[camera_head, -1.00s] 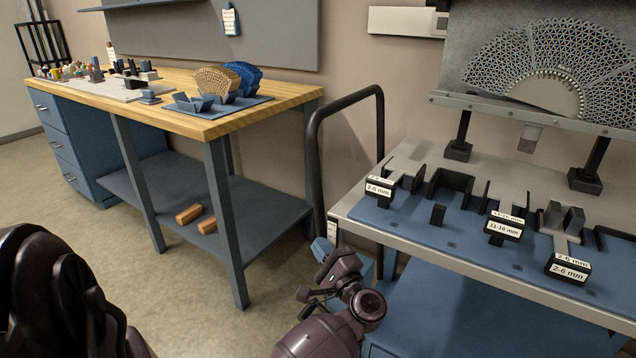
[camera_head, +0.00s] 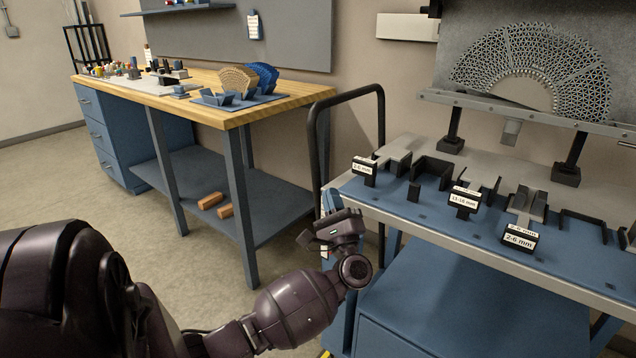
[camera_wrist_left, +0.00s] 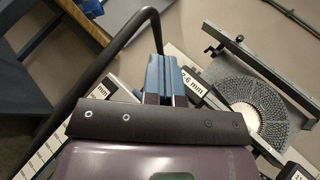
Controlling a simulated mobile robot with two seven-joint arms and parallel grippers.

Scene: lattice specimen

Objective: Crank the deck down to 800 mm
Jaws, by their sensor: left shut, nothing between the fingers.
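The deck is the grey top of the cart (camera_head: 470,262), with a blue mat (camera_head: 400,200) on it, on the right of the head view. My left gripper (camera_head: 331,200) is at the deck's front left corner, beside the black tube handle (camera_head: 312,150). In the left wrist view its blue fingers (camera_wrist_left: 164,72) are shut with nothing between them. A white strip with marks (camera_wrist_left: 42,155) shows at the lower left there, partly hidden by my wrist. I cannot make out a crank or read a height. My right gripper is not in view.
Labelled blocks (camera_head: 466,198) and dark holders (camera_head: 432,172) stand on the deck, below a fan-shaped lattice (camera_head: 530,65) on a grey panel. A wooden-topped bench (camera_head: 225,115) stands at the left, with bare floor (camera_head: 130,215) in front of it.

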